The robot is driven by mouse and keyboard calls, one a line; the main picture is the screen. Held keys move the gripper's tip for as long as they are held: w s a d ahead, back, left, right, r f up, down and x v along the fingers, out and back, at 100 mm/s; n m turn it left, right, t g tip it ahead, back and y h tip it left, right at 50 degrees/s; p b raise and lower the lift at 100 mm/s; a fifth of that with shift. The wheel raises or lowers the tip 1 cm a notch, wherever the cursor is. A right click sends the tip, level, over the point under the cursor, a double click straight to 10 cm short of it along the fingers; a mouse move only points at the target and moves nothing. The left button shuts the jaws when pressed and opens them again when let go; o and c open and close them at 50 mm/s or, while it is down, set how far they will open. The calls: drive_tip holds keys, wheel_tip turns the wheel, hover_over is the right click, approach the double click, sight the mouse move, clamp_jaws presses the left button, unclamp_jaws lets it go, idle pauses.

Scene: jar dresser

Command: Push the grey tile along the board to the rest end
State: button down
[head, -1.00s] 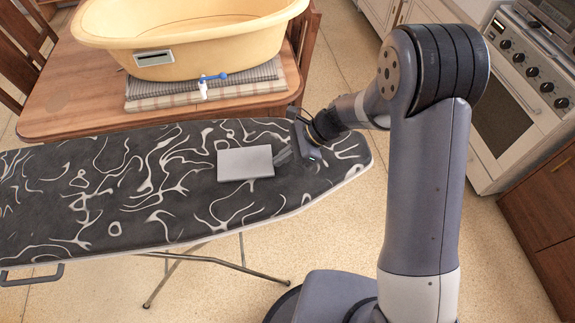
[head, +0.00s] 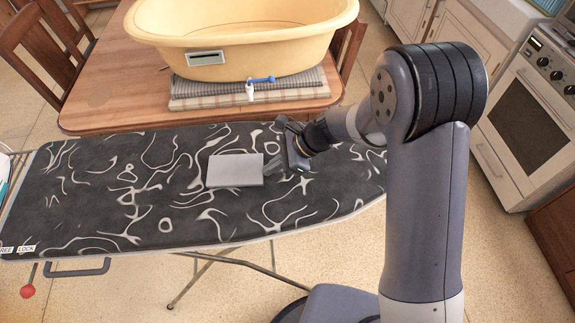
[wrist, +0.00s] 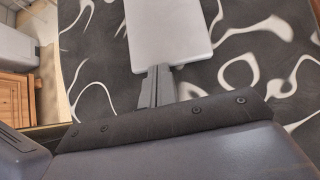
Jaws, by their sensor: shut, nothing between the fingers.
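The grey tile (head: 235,170) lies flat on the board (head: 110,185), an ironing board with a dark cover and pale swirls. The tile is right of the board's middle, with clear cover on both sides. My gripper (head: 268,170) is shut and empty, low over the board at the tile's right edge. In the wrist view the closed fingertips (wrist: 158,70) meet the near edge of the tile (wrist: 168,30) and appear to touch it. The wire rack (head: 12,168) at the board's left end is partly cut off by the picture edge.
A wooden table (head: 120,95) behind the board holds a yellow tub (head: 240,45) on folded cloths (head: 250,98). FREE and LOCK labels (head: 18,249) and a red-knobbed lever (head: 27,291) are at the board's left front. The cover left of the tile is clear.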

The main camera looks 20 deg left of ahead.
drive_tip(key=s+a, duration=0.5)
drive_tip(key=a, duration=0.5)
drive_tip(key=s+a+p, duration=0.1)
drive_tip(key=s+a, duration=0.4)
drive_tip(key=a, duration=0.4)
drive_tip(key=s+a+p, duration=0.1)
drive_tip(key=s+a, duration=0.5)
drive_tip(key=a, duration=0.4)
drive_tip(key=shift+a+f, duration=0.15)
drive_tip(key=shift+a, duration=0.2)
drive_tip(key=shift+w, duration=0.1)
